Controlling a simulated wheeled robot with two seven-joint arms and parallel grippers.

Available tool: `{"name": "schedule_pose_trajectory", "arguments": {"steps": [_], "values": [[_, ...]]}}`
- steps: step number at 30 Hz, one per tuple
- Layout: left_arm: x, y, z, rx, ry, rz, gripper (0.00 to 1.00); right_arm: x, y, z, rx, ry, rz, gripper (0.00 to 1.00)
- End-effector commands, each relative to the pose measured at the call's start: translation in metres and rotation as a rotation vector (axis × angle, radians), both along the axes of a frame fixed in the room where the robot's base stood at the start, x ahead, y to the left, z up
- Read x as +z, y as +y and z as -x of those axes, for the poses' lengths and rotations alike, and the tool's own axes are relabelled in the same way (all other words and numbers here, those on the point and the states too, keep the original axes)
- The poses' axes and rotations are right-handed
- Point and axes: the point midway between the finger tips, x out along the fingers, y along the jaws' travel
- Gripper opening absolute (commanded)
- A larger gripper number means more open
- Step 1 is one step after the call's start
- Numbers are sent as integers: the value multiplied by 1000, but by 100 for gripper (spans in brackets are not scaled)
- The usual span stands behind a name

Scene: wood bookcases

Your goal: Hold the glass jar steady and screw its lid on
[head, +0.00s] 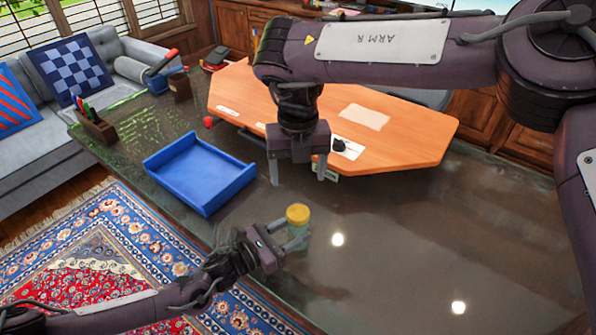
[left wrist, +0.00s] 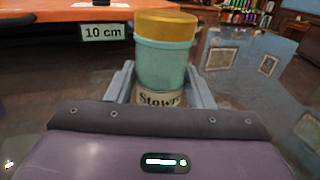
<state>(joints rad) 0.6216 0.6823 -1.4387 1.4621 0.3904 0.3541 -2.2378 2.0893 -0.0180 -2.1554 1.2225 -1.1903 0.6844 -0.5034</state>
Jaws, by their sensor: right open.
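The glass jar (left wrist: 165,65) is teal with a printed label low on its side. Its gold-yellow lid (head: 298,213) sits level on top of the jar; I cannot tell whether the thread is engaged. The lid also shows in the left wrist view (left wrist: 166,24). My left gripper (head: 293,236) has its fingers on both sides of the jar's lower body and looks shut on it. The jar appears upright over the dark table; its base is hidden. My right gripper (head: 298,179) points down, open and empty, above and behind the jar, apart from the lid.
A blue tray (head: 200,205) lies left of the jar on the dark glossy table (head: 400,240). An orange wooden board (head: 400,135) with papers and a small black item is behind. A pen holder (head: 95,127) stands at the far left. The table right of the jar is clear.

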Motion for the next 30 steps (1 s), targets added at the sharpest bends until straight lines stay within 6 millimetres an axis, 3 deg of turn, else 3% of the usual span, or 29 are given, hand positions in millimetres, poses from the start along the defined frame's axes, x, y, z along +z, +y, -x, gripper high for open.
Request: {"name": "schedule_pose_trajectory", "arguments": {"steps": [5,14,25,30], "values": [[0,0,0,0,0,0,70,0,0,0,0,0,0,73],[-1,3,2,1,1,-1,70,-1,0,0,0,0,0,73],[-3,50,34,1,2,-2,70,-10,0,0,0,0,0,73],[-1,62,43,1,0,0,70,-12,0,0,0,0,0,73]]}}
